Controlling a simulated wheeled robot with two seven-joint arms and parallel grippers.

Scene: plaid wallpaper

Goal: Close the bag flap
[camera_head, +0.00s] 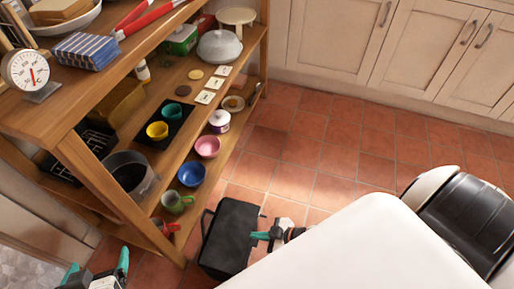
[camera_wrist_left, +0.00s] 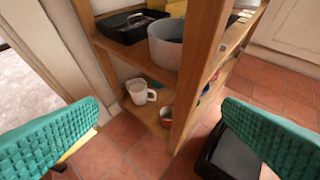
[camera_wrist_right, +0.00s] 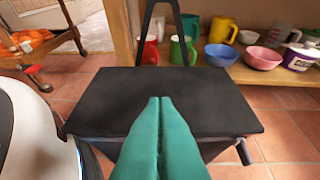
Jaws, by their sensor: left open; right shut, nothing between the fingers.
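The black bag (camera_head: 229,236) stands on the tiled floor beside the wooden shelf, partly hidden in the head view by my white body. In the right wrist view its dark flat top (camera_wrist_right: 215,105) fills the middle, with a handle (camera_wrist_right: 160,25) standing up at the far side. My right gripper (camera_head: 272,236) is shut and empty, its teal fingertips (camera_wrist_right: 160,102) over the flap; I cannot tell whether they touch it. My left gripper (camera_head: 98,272) is open and empty near the shelf's lower left; the bag's edge also shows in the left wrist view (camera_wrist_left: 228,155).
The wooden shelf (camera_head: 110,185) stands close left of the bag, holding bowls, mugs and a grey pot (camera_head: 130,172). Open tiled floor (camera_head: 320,150) lies beyond, up to the cream cabinets (camera_head: 400,45).

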